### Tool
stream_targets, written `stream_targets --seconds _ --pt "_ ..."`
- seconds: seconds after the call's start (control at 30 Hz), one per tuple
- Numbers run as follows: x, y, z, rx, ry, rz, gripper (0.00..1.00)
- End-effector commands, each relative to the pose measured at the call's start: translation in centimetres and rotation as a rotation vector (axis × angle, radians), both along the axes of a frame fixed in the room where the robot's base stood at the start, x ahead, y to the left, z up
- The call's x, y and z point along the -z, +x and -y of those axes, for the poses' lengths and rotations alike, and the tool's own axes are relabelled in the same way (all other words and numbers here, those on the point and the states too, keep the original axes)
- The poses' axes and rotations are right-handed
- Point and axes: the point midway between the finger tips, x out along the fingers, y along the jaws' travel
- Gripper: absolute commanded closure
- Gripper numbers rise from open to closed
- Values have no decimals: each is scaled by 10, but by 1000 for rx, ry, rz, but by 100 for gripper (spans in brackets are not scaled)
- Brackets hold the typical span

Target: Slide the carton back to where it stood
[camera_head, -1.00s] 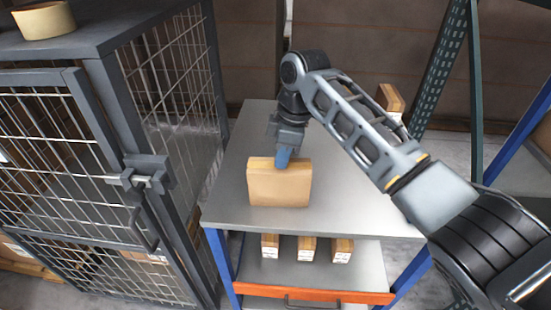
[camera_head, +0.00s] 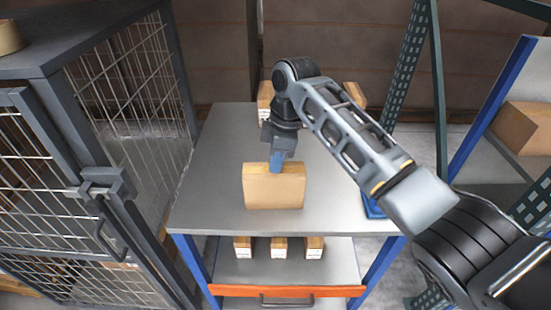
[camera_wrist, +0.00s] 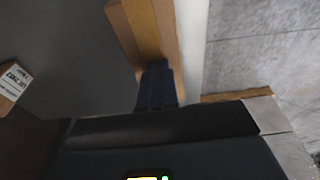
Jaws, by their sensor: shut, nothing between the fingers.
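The tan carton (camera_head: 273,190) stands upright on the grey table top (camera_head: 215,190), near its front edge and about mid-width. My gripper (camera_head: 277,166) points down at the carton's top rear edge, with its shut fingers against or just behind it; contact is hard to make out. In the wrist view the carton (camera_wrist: 130,28) lies just beyond the dark fingers (camera_wrist: 158,88), which seem to touch it. Nothing is held between them.
A wire cage (camera_head: 125,85) stands close on the left. Small boxes (camera_head: 265,97) sit at the table's back, partly behind my arm. A blue item (camera_head: 372,207) is at the right edge. Several labelled boxes (camera_head: 279,248) stand on the shelf below. The left of the table top is clear.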

Motion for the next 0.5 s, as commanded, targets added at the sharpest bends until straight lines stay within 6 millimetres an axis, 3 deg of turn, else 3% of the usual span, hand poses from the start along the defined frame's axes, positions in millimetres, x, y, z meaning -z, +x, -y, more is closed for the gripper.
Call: stream_targets --seconds 0.37,0.5 --pt "-7 -6 -4 4 -7 -10 100" --pt "-4 -5 25 9 -4 -8 100"
